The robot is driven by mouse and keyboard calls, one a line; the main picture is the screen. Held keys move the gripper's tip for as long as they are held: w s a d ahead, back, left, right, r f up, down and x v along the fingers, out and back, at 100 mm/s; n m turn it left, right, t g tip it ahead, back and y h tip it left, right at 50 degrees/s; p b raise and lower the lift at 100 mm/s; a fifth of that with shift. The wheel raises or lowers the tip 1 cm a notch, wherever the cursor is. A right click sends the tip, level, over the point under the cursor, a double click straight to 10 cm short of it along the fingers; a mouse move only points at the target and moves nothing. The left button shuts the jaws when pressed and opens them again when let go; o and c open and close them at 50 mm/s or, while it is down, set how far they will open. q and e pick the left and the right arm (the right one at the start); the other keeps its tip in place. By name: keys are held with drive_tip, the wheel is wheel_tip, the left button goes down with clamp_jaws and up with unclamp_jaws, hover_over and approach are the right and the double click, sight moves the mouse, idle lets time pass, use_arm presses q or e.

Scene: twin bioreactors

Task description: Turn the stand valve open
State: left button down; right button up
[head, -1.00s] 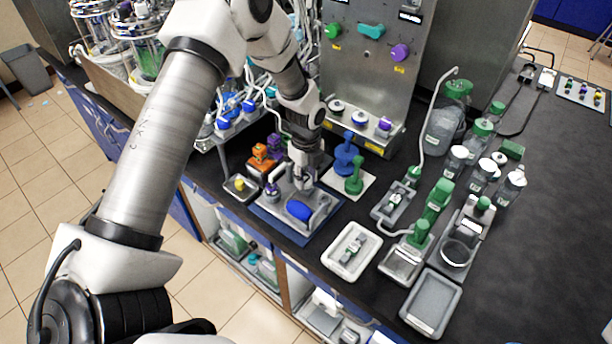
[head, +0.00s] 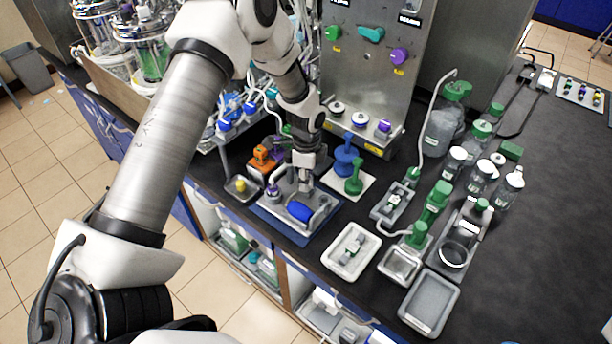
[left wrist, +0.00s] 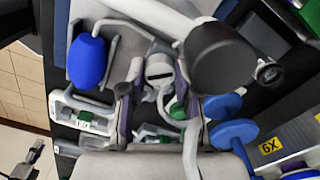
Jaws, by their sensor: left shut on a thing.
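The metal stand (head: 276,208) sits on a blue mat (head: 318,232) near the counter's front edge. A blue bulb-like part (head: 301,212) lies at its front and also shows at upper left in the left wrist view (left wrist: 88,60). My left gripper (head: 304,186) points down over the stand, behind the blue part. In the left wrist view my left gripper's fingers (left wrist: 158,100) close around a small grey fitting (left wrist: 159,70), which I take as the stand valve. The fingers hide much of it, so its exact angle is unclear. My right gripper is not in view.
A blue stand (head: 345,158) and a green one (head: 354,184) stand close to the right on a white plate. A small tray with a yellow item (head: 241,187) and an orange block (head: 262,160) are at left. A white tray (head: 351,252) lies in front right.

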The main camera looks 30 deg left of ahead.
use_arm(q)
drive_tip(key=n+p, duration=0.1)
drive_tip(key=n, duration=0.4)
drive_tip(key=shift+s+f+n, duration=0.1)
drive_tip(key=shift+s+n, duration=0.05)
drive_tip(key=shift+n, duration=0.15)
drive_tip(key=shift+d+n+p, duration=0.1)
drive_tip(key=shift+n+p, duration=0.4)
drive_tip(key=shift+n, duration=1.8)
drive_tip(key=c, duration=0.8)
unclamp_jaws()
drive_tip(key=shift+f, duration=0.1)
drive_tip(key=shift+w, duration=0.2)
wheel_tip(320, 180, up, 12)
